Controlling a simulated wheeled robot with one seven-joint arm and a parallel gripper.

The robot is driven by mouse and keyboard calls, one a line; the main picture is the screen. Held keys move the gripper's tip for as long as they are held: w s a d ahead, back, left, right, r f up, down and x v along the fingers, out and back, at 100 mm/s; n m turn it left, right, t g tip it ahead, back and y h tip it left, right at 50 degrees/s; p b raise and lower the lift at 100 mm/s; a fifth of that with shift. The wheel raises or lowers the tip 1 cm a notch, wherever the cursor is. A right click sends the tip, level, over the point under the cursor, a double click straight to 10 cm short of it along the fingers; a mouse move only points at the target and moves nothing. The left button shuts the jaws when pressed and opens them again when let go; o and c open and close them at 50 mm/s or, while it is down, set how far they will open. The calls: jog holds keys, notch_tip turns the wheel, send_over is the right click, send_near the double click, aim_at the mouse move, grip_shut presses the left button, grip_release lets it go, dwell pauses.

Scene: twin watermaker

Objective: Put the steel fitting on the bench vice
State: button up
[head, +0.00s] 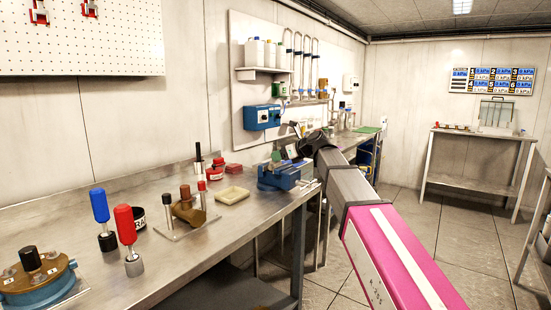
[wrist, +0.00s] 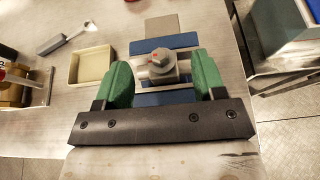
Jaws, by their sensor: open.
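The steel fitting (wrist: 161,66), a grey metal piece with small red marks, shows in the wrist view on top of the blue bench vice (wrist: 166,42). It looks to rest across the middle of the vice; the exact contact underneath is hidden. My gripper (wrist: 165,80) is open, with one green finger on each side of the fitting and a visible gap to each. In the head view the vice (head: 280,179) stands at the bench's front edge, with my gripper (head: 283,157) just above it. The fitting cannot be made out there.
A cream tray (head: 232,196) lies left of the vice; it also shows in the wrist view (wrist: 90,67). A brown fitting on a plate (head: 187,212) and red- and blue-handled tools (head: 126,225) stand further left. A blue box (head: 262,117) hangs on the wall behind.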

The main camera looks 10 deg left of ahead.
jog(key=v, duration=0.8)
dwell(0.9)
